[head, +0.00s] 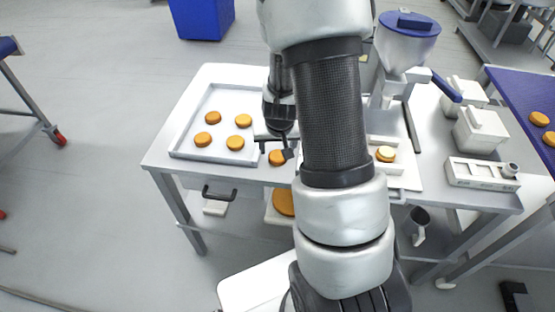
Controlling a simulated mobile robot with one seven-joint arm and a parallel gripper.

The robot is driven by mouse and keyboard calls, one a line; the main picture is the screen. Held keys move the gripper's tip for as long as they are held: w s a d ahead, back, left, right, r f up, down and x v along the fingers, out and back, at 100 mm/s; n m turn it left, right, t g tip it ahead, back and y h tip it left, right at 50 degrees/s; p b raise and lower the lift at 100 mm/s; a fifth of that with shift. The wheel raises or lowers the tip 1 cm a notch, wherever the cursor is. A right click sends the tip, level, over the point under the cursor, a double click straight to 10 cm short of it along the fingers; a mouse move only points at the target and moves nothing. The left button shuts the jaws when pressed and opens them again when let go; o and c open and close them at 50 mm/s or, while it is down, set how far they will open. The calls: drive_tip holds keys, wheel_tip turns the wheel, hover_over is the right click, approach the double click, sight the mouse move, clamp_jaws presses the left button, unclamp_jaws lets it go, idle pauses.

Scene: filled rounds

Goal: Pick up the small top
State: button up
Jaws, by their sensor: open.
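Several small golden-brown rounds lie on the pale tray (180,152) at the left of the table. They include a back-left round (213,118), a back-right round (243,121), a front-left round (203,139) and a front-right round (235,143). Another round (277,158) lies just below my gripper (275,149) in the picture. My gripper is open and points down, its fingers near that round; I cannot tell whether they touch it. A round with a pale cream top (386,153) sits right of my arm. I cannot tell which round is the small top.
A blue-topped hopper machine (405,45) stands at the table's back right. A larger brown round (284,203) shows below the tabletop. My arm hides the table's middle.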

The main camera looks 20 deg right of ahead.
sight(278, 156)
drive_tip(key=x, duration=0.6)
drive_tip(key=shift+w+d+f, duration=0.15)
drive_tip(key=shift+d+f, duration=0.05)
drive_tip(key=shift+f, duration=0.1)
drive_tip(key=c, duration=0.5)
